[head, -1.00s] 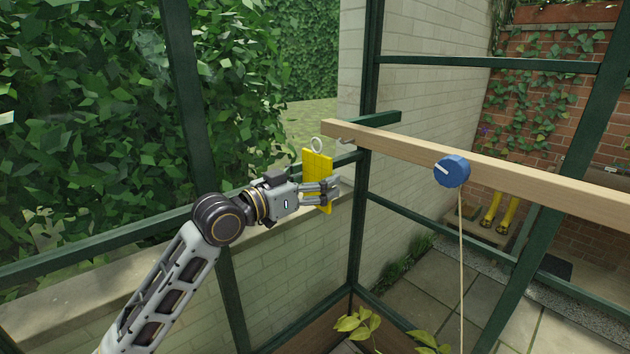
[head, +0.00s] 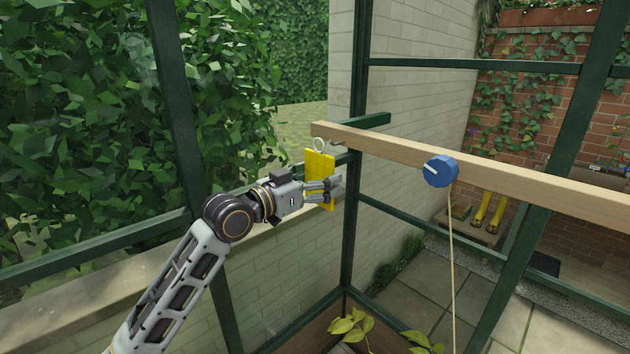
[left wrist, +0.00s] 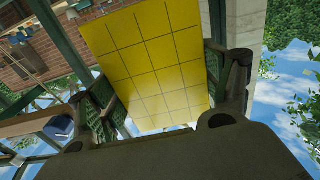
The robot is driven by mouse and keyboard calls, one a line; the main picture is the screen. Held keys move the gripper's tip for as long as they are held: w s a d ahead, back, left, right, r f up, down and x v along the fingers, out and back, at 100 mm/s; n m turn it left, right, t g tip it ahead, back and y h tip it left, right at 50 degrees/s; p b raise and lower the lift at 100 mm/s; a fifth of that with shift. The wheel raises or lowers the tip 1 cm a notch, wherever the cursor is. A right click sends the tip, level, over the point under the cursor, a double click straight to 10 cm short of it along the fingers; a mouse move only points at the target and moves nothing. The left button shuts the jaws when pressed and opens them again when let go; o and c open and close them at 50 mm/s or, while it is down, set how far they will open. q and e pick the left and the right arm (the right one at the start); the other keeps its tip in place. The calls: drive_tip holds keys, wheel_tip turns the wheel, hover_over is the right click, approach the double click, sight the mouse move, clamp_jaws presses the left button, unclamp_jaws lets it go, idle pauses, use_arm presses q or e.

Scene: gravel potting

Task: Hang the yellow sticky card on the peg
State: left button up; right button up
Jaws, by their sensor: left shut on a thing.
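The yellow sticky card (head: 320,168) has a grid of dark lines and a pale ring (head: 318,145) at its top. My left gripper (head: 325,190) is shut on the card, which hangs roughly upright. The card also fills the middle of the left wrist view (left wrist: 150,65), between the two fingers. The ring is at the left end of the wooden beam (head: 480,172) in the head view. The peg is not clear now; the ring and card may hide it, and I cannot tell whether the ring is around it. My right gripper is out of view.
A blue knob (head: 440,171) sits on the beam with a cord (head: 452,250) hanging below it. Dark green frame posts (head: 353,230) stand close behind the card. A pale brick wall (head: 410,110) is behind, and leafy plants (head: 350,325) are below.

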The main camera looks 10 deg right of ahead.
use_arm(q)
drive_tip(key=shift+f+x, duration=0.2)
drive_tip(key=shift+x, duration=0.7)
drive_tip(key=shift+f+x, duration=0.2)
drive_tip(key=shift+x, duration=0.75)
drive_tip(key=shift+f+x, duration=0.25)
drive_tip(key=shift+x, duration=0.65)
drive_tip(key=shift+d, duration=0.1)
drive_tip(key=o, duration=1.1)
drive_tip(key=shift+c, duration=0.2)
drive_tip(key=shift+f, duration=0.1)
drive_tip(key=v, duration=1.2)
